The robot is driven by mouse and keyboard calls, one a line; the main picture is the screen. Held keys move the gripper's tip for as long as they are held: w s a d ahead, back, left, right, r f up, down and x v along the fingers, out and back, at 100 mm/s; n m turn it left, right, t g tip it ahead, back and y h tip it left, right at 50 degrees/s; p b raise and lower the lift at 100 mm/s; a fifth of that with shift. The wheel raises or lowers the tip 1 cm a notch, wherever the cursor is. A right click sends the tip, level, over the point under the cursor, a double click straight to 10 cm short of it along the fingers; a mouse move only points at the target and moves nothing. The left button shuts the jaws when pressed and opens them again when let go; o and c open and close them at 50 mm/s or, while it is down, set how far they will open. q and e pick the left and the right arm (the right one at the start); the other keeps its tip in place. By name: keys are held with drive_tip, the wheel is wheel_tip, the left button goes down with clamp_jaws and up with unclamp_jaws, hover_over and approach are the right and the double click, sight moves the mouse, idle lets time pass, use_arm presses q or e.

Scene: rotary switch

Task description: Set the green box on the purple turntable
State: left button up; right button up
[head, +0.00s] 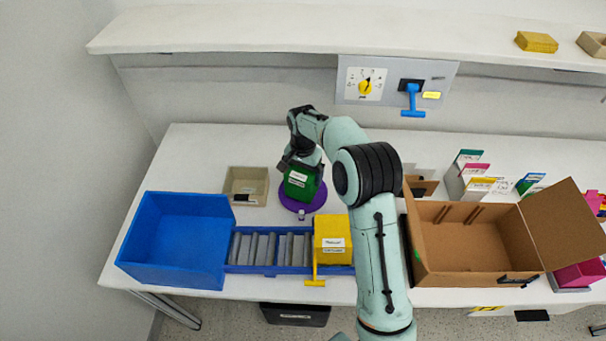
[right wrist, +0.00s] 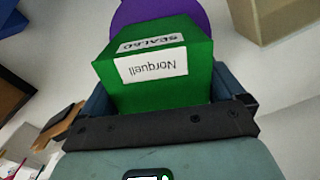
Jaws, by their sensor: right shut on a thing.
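The green box (head: 298,184) has white labels; in the right wrist view the green box (right wrist: 155,75) shows labels reading "SEALED" and "Norquell". My right gripper (head: 300,164) is shut on it from above. The purple turntable (head: 307,202) lies on the table directly below the box in the head view, and part of the turntable (right wrist: 165,12) shows behind the box in the right wrist view. I cannot tell whether the box touches the turntable. My left gripper is not in view.
A blue bin (head: 178,232) and a roller track (head: 268,248) with a yellow box (head: 332,238) stand in front. A beige tray (head: 246,186) is just left of the turntable. An open cardboard box (head: 465,250) is at right. A panel with a rotary switch (head: 366,86) is behind.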

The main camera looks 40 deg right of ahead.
drive_tip(key=shift+f, duration=0.2)
drive_tip(key=shift+f, duration=0.15)
drive_tip(key=o, duration=0.8)
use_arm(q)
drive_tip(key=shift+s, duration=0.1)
use_arm(e)
wheel_tip(320, 180, up, 12)
drive_tip(key=shift+w+r+p, duration=0.1)
drive_tip(key=shift+p, duration=0.6)
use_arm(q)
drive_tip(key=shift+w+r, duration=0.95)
